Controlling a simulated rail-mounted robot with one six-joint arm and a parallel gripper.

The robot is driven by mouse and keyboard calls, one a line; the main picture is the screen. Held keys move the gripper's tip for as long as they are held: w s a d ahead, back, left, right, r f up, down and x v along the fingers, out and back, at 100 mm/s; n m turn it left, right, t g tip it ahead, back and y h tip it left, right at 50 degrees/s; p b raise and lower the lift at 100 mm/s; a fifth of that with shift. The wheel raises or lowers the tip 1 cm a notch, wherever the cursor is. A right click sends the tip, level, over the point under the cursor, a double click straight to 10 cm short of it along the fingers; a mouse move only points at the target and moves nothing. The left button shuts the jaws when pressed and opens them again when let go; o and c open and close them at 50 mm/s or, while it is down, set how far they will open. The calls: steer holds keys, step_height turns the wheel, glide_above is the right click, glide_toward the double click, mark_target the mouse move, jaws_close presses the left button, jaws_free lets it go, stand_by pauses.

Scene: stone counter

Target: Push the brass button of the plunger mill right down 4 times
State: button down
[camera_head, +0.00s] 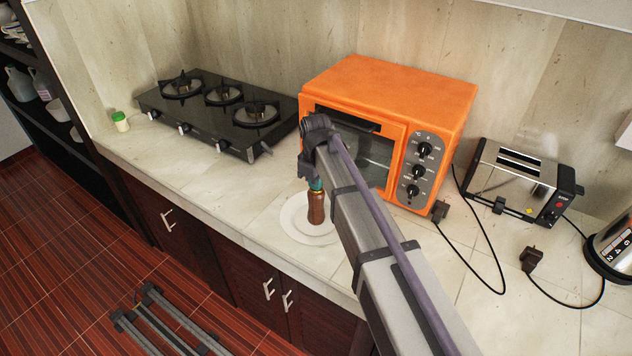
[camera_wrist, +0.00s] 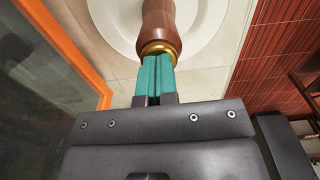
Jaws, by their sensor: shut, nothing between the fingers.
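The plunger mill (camera_head: 316,208) is a brown wooden grinder standing upright on a white plate (camera_head: 292,228) at the counter's front, before the oven. In the wrist view the mill (camera_wrist: 159,22) shows its wooden body and a brass collar (camera_wrist: 158,48) at the top. My gripper (camera_head: 315,186) is shut, with teal fingertips together and nothing between them. The fingertips (camera_wrist: 154,62) are right over the brass top, pointing down at it. They hide the button, so I cannot tell whether it is pressed or whether the tips touch it.
An orange toaster oven (camera_head: 395,88) stands close behind the mill. A black gas hob (camera_head: 215,108) is at the left, with a small green-lidded jar (camera_head: 121,122) beside it. A toaster (camera_head: 520,180) and its cables lie at the right. Bare counter (camera_head: 215,185) shows left of the plate.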

step_height(320, 180, up, 14)
steer(key=p, duration=1.3)
steer(key=shift+f, duration=0.25)
steer(key=s+d+f+m+b, duration=0.5)
steer(key=s+d, duration=0.4)
steer(key=s, duration=0.1)
steer(key=s+d+f+m+b, duration=0.6)
steer(key=s+d, duration=0.3)
steer(key=s, duration=0.1)
steer(key=shift+d+f+m, duration=0.15)
steer(key=shift+d+m, duration=0.15)
steer(key=shift+d, duration=0.05)
